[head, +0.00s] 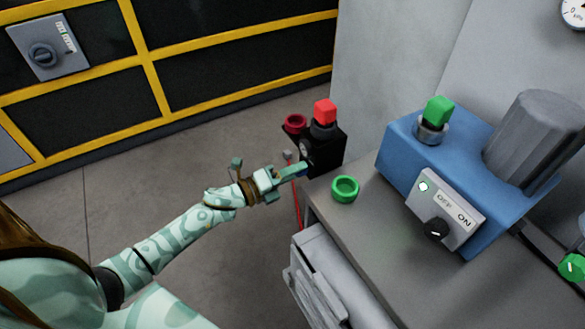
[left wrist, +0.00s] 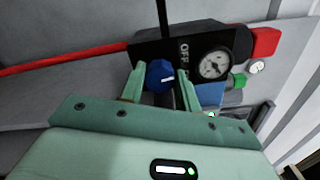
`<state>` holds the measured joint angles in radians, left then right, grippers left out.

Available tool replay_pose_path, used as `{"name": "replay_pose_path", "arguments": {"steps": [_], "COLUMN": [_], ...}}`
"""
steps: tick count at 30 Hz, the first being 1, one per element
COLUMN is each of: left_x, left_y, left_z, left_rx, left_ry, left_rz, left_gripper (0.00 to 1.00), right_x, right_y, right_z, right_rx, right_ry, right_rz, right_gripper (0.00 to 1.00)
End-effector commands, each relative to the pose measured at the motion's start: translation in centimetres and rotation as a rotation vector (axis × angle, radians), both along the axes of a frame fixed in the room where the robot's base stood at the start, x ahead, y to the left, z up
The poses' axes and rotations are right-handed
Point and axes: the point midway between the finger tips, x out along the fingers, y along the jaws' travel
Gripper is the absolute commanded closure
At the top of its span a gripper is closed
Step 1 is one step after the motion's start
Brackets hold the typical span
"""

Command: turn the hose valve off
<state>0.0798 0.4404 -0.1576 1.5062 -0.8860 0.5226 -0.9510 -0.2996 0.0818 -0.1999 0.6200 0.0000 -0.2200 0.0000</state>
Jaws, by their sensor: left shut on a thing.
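The hose valve is a blue knob (left wrist: 161,77) with a white pointer line, on the front of a black box (left wrist: 150,48). Part of an OFF label shows beside the knob in the left wrist view. My left gripper (head: 296,172) reaches the black box (head: 326,152) at the bench's far corner. In the left wrist view my left gripper (left wrist: 162,72) has one finger on each side of the knob and is shut on it. In the head view the gripper mostly hides the knob. My right gripper is not in view.
A red hose (left wrist: 60,61) runs from the black box, which bears a round gauge (left wrist: 214,66) and a red block (head: 325,111). A green ring (head: 345,189) lies on the bench. A blue machine (head: 400,140) with an OFF/ON switch stands right. Open floor lies left.

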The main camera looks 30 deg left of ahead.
Motion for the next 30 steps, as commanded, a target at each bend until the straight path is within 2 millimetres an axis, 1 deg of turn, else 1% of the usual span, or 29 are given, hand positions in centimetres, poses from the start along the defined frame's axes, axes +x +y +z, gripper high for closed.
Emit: {"name": "replay_pose_path", "arguments": {"steps": [1,3,15,22,30], "left_x": [0.0,0.0,0.0,0.0,0.0], "left_y": [0.1,0.1,0.1,0.1,0.1], "left_z": [0.3,0.3,0.1,0.0,-0.1], "left_rx": [-0.034,-0.091,-0.372,-0.470,-0.518], "left_ry": [0.020,0.055,0.219,0.277,0.306], "left_rz": [0.002,0.003,0.002,0.002,0.003], "left_gripper": [0.91,0.91,0.91,0.91,0.91], "right_x": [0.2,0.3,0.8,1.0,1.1], "right_y": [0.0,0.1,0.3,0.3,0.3], "right_z": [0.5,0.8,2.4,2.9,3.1], "right_rx": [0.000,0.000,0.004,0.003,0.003], "right_ry": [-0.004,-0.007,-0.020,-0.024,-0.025], "right_rz": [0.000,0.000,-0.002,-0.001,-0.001], "right_gripper": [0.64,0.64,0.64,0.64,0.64]}}
